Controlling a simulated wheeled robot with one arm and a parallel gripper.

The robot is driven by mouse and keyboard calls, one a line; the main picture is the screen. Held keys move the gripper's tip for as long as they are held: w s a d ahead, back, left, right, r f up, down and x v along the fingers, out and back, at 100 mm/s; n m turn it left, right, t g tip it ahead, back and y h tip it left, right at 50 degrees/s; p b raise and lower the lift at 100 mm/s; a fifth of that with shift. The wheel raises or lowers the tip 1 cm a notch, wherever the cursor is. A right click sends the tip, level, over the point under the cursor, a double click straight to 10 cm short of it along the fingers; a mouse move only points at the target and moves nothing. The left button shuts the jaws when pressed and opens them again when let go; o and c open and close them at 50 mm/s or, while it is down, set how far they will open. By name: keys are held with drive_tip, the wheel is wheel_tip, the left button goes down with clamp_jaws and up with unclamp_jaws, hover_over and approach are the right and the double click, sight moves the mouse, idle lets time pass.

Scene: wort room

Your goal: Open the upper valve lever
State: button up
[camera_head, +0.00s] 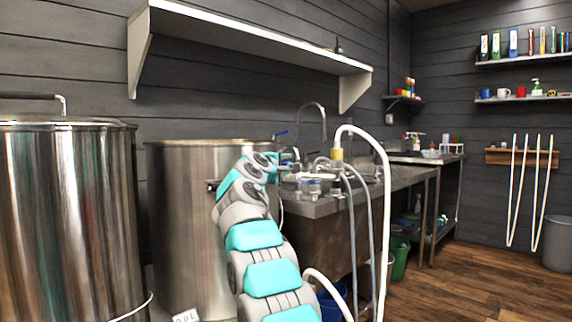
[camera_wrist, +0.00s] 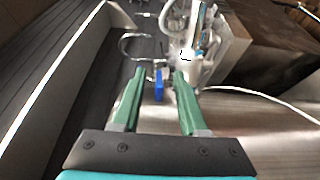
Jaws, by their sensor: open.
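A blue lever (camera_wrist: 159,88) shows in the wrist view between the two green fingers of my gripper (camera_wrist: 159,75). The fingers are open, one on each side of it, and I see no clear contact. In the head view a thin blue lever (camera_head: 281,133) stands out above my gripper (camera_head: 288,167), near the rim of the right-hand steel kettle (camera_head: 170,230). I cannot tell whether it is the same lever. My wrist and arm hide much of the valve area and part of the kettle's right side.
Another steel kettle (camera_head: 70,220) stands at the left. A steel sink counter (camera_head: 330,205) with a curved faucet and a white hose (camera_head: 386,220) is just right of my arm. A white shelf (camera_head: 250,38) hangs above. Open wooden floor (camera_head: 480,285) lies at the right.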

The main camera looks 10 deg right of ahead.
drive_tip(key=shift+c, duration=0.2)
drive_tip(key=c, duration=0.6)
clamp_jaws()
drive_tip(key=shift+f, duration=0.1)
idle(0.4)
